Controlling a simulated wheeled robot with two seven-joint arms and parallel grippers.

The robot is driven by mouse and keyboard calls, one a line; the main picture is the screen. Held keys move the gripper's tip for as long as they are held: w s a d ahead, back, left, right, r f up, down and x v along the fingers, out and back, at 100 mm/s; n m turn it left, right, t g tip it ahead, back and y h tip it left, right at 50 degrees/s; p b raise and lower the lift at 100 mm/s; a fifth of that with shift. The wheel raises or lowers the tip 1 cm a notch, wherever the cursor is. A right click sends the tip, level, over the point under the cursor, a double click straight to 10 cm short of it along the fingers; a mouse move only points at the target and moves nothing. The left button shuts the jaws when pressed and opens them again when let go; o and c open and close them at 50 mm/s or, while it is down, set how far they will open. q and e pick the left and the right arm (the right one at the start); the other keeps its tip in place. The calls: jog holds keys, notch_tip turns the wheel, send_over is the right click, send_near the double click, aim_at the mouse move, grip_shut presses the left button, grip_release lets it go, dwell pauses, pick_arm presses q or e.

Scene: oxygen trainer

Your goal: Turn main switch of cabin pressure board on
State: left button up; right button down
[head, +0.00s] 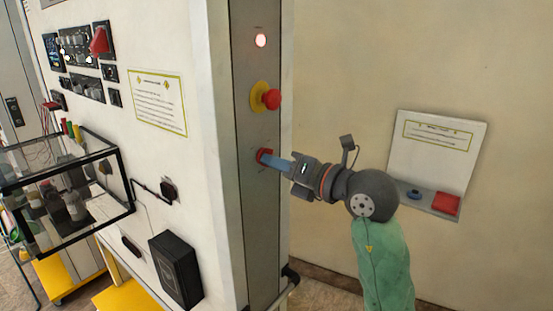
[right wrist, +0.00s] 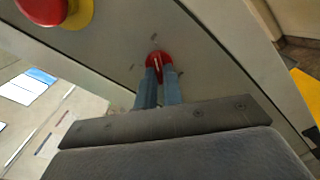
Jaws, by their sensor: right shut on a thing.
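The main switch is a red round knob (head: 263,155) low on the grey side panel (head: 241,190) of the cabinet. My right gripper (head: 268,158) reaches it from the right, with its blue fingers at the knob. In the right wrist view the red knob (right wrist: 158,59) carries a pale line, and the fingers of my right gripper (right wrist: 160,75) are closed on it. The fingers cover the knob's lower part. The knob's exact turned position is hard to read. A white lamp with a red rim (head: 261,40) glows at the panel's top. My left gripper is not in view.
A red emergency button (head: 272,99) on a yellow base sits just above the switch; it also shows in the right wrist view (right wrist: 42,8). A wall box (head: 433,160) with a red block is at the right. A glass case (head: 70,185) stands left.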

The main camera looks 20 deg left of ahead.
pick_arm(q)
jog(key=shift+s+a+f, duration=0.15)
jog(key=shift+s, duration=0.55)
pick_arm(e)
jog(key=shift+m, duration=0.6)
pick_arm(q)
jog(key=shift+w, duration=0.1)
pick_arm(e)
jog(key=c, duration=1.5)
grip_release()
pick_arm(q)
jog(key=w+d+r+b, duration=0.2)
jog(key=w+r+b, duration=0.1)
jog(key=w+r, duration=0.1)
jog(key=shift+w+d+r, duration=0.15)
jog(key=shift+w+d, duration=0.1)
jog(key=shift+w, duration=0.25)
pick_arm(e)
jog(key=v, duration=0.7)
jog(key=shift+s+d, duration=0.1)
jog(key=shift+d, duration=0.3)
